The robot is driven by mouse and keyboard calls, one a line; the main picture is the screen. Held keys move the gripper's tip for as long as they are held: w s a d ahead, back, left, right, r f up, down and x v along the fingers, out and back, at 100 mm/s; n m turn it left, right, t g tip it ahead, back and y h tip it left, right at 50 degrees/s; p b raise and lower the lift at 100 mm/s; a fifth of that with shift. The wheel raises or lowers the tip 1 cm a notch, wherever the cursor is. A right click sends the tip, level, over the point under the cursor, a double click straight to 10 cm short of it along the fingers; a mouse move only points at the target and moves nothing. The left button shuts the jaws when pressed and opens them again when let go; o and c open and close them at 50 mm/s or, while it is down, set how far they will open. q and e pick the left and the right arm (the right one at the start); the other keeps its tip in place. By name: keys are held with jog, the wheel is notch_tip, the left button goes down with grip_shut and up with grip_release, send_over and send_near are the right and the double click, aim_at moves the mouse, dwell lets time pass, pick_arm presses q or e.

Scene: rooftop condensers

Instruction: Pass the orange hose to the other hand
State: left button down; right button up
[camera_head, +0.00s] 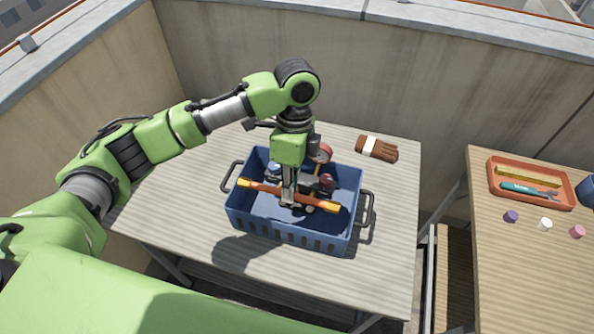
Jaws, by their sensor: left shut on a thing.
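The orange hose (268,190) is a straight orange piece with yellow ends. It lies slantwise across the view over the blue crate (268,233). My left gripper (288,198) points down from above and is shut on the orange hose near its middle. The gripper's fingers partly hide the hose there. Whether the hose touches the things in the crate, I cannot tell. My right gripper does not show in this view.
The crate has dark side handles and holds several items, partly hidden. It stands on a slatted table (188,218). A second table (520,265) at the right bears an orange tray (570,200) and several small caps.

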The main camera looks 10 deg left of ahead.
pick_arm(q)
jog(key=shift+r, duration=0.4)
jog(key=shift+s+a+r+n, duration=0.2)
jog(key=shift+a+r+n, duration=0.2)
jog(key=shift+n, duration=0.5)
jog(key=s+a+r+n+t+h, duration=0.2)
jog(key=s+a+r+n, duration=0.4)
jog(key=n, duration=1.1)
jog(key=shift+s+r, duration=0.6)
jog(key=shift+s, duration=0.25)
